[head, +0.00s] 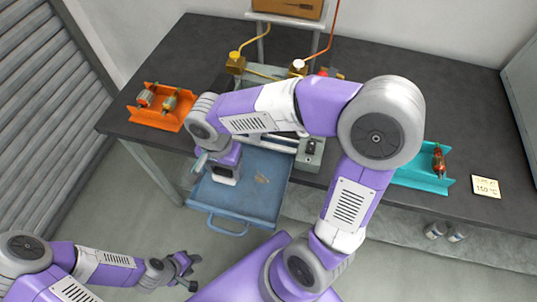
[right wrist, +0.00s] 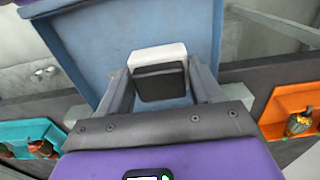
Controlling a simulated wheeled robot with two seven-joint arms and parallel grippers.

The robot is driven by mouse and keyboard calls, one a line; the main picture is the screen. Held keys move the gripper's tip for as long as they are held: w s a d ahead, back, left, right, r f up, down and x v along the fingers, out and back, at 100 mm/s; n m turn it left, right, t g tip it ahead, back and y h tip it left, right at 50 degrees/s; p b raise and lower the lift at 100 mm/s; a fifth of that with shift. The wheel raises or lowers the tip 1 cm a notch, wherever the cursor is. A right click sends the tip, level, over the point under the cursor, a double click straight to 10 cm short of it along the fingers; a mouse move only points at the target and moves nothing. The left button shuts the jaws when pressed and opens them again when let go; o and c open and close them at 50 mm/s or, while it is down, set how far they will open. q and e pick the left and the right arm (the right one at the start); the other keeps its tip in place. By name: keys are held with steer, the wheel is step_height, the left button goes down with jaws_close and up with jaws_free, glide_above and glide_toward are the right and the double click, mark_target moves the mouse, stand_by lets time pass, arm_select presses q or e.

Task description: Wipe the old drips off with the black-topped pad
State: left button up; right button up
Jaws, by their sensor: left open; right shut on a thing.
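The pad (right wrist: 162,80), a white block with a black top, sits between the fingers of my right gripper (right wrist: 163,88), which is shut on it. In the head view this hand points down over the left part of the blue drip tray (head: 246,203), and the pad is mostly hidden there. A small brownish patch (head: 262,179), which looks like old drips, lies on the tray floor to the right of the hand. I cannot tell whether the pad touches the tray. My left gripper (head: 189,271) is open and empty at the lower left, away from the tray.
An orange holder (head: 152,117) with armatures stands on the dark bench at left. A teal holder (head: 416,180) with one armature and a 150 °C note (head: 486,187) are at right. A winding machine (head: 311,152) stands behind the tray, partly hidden by my right arm.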

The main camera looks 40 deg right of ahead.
steer(key=shift+r+p, duration=0.8)
steer(key=shift+r, duration=0.55)
